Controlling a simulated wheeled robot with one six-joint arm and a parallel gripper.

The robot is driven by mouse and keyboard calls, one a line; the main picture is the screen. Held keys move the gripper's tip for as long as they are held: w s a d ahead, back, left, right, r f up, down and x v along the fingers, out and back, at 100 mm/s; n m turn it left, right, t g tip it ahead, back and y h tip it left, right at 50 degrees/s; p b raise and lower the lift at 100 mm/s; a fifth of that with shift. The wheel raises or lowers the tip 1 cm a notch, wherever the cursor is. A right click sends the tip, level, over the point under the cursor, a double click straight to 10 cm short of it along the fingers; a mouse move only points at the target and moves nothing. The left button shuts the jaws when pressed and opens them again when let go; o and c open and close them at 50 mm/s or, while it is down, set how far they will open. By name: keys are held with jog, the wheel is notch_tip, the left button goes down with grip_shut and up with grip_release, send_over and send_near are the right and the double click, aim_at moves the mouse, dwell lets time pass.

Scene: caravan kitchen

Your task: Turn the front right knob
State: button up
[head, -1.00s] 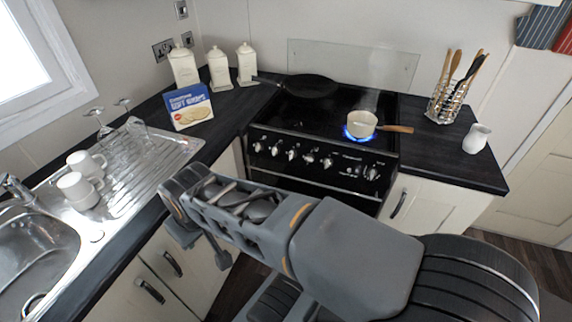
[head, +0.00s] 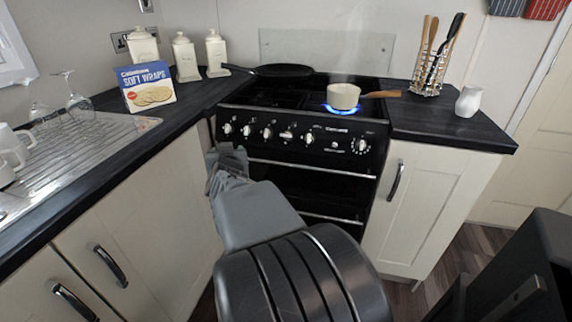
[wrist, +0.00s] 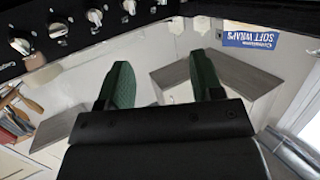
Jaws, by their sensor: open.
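The black stove's control panel (head: 340,141) carries a row of silver knobs along its front. The large dial (head: 361,146) sits alone at the right end; a knob (head: 309,138) ends the group to its left. I cannot tell which is the front right knob. A cream saucepan (head: 344,96) with a wooden handle sits over a lit blue flame on the right of the hob. My gripper (wrist: 162,80) is open and empty, its green fingers apart in the wrist view. Several knobs (wrist: 55,30) show there beyond the fingers, upper left. In the head view the gripper is below the panel's left end.
A black frying pan (head: 284,71) sits at the back left of the hob. A Soft Wraps box (head: 146,88) and white canisters (head: 185,57) stand on the left counter. A utensil rack (head: 428,74) and white jug (head: 469,101) stand right. The oven handle (head: 300,168) crosses below the knobs.

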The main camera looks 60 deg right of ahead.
aim_at(287, 137)
jog(key=s+d+f+m+g+h+b, duration=0.55)
jog(key=s+d, duration=0.25)
jog(key=d, duration=0.2)
jog(key=shift+n+h, duration=0.35)
jog(key=b+x, duration=0.1)
jog(key=x, duration=0.3)
jog(key=b+x, duration=0.1)
jog(key=x, duration=0.4)
jog(key=r+b+x, duration=0.1)
jog(key=x, duration=0.3)
jog(key=shift+d, duration=0.3)
jog(key=shift+c, duration=0.2)
jog(key=c, duration=0.9)
